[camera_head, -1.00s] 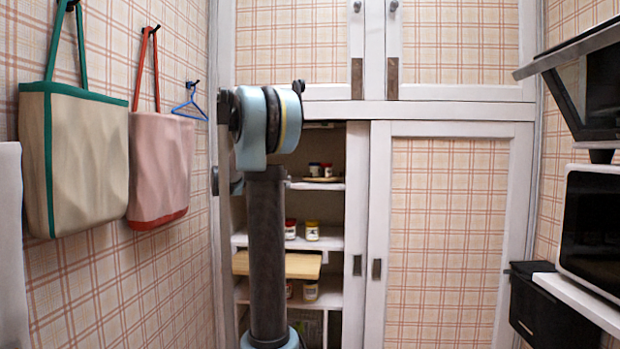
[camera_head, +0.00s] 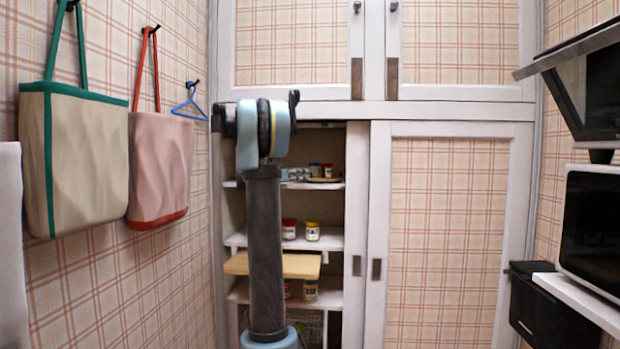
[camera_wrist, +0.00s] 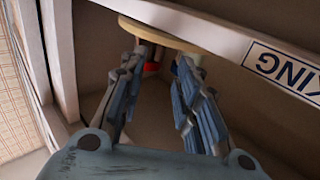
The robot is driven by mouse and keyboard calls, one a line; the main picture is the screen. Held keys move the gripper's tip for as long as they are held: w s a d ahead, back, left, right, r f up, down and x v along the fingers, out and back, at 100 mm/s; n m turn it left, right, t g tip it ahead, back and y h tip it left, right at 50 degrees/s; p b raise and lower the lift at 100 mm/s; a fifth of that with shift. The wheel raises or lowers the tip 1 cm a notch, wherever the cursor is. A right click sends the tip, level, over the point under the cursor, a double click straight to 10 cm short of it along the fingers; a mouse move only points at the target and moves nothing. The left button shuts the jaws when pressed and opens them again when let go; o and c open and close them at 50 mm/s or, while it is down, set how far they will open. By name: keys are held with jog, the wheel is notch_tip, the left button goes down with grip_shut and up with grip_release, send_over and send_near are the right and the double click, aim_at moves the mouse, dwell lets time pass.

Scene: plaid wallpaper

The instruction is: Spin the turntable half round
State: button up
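The turntable is a round, pale wooden disc on the upper open shelf of the cabinet; its right part shows in the head view (camera_head: 324,180). Small jars (camera_head: 326,170) with dark and red lids stand on it. In the wrist view, which looks upside down, the disc (camera_wrist: 165,33) crosses the top, with a red-marked jar (camera_wrist: 151,68) and a paler one beyond my fingers. My gripper (camera_wrist: 160,62) is open, its two fingers apart and pointing at the disc's near side; contact cannot be told. In the head view my gripper (camera_head: 297,174) shows at the disc's left, partly behind my arm.
The right sliding door (camera_head: 448,230) is closed; the left side is open. Lower shelves hold jars (camera_head: 312,231) and a wooden board (camera_head: 300,265). A label (camera_wrist: 285,70) is on the turntable's shelf edge. Bags (camera_head: 88,160) hang left; a microwave (camera_head: 592,225) stands right.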

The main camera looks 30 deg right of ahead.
jog(key=x, duration=0.6)
jog(key=shift+d, duration=0.35)
grip_shut()
